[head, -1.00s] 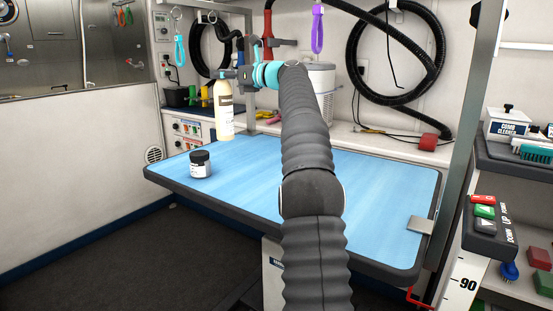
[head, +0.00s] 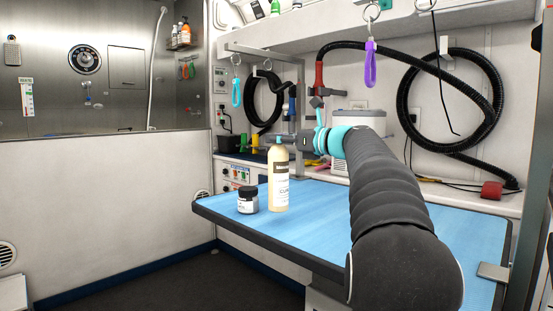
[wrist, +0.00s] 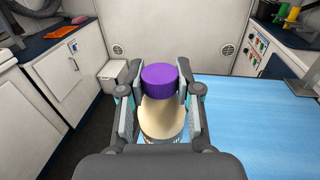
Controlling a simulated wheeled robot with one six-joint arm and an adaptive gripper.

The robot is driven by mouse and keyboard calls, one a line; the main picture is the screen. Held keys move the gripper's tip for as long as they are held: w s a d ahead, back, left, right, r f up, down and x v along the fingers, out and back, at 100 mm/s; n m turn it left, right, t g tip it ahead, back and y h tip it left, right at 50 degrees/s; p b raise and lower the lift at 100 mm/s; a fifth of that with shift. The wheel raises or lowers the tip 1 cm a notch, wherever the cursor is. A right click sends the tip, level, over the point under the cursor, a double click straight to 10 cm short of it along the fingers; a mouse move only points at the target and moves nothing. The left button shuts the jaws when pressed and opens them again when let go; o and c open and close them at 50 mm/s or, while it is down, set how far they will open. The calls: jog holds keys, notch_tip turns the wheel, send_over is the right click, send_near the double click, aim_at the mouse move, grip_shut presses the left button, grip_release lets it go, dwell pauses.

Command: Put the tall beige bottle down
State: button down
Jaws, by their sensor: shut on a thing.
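The tall beige bottle (head: 279,182) is upright, with a white and dark label. It is above the left part of the blue table top (head: 322,219), just right of the black-lidded jar (head: 247,201). My gripper (head: 280,143) is shut on it near its top. In the wrist view, the bottle's beige shoulder (wrist: 160,120) and purple cap (wrist: 159,79) show between the fingers (wrist: 160,92). The bottle's base looks low, at or near the table top. I cannot tell if it touches.
A metal post (head: 300,112) rises from the table's back edge. A purple loop (head: 370,60) hangs from the shelf, and a black hose (head: 490,88) is coiled on the wall. The table top is clear to the right of the bottle.

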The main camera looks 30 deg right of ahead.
jog(key=shift+f+b, duration=0.7)
jog(key=shift+f, duration=1.3)
jog(key=c, duration=0.8)
grip_release()
send_near(287, 153)
jog(key=shift+w+a, duration=0.1)
jog(key=shift+a, duration=0.15)
jog(key=shift+a, duration=0.1)
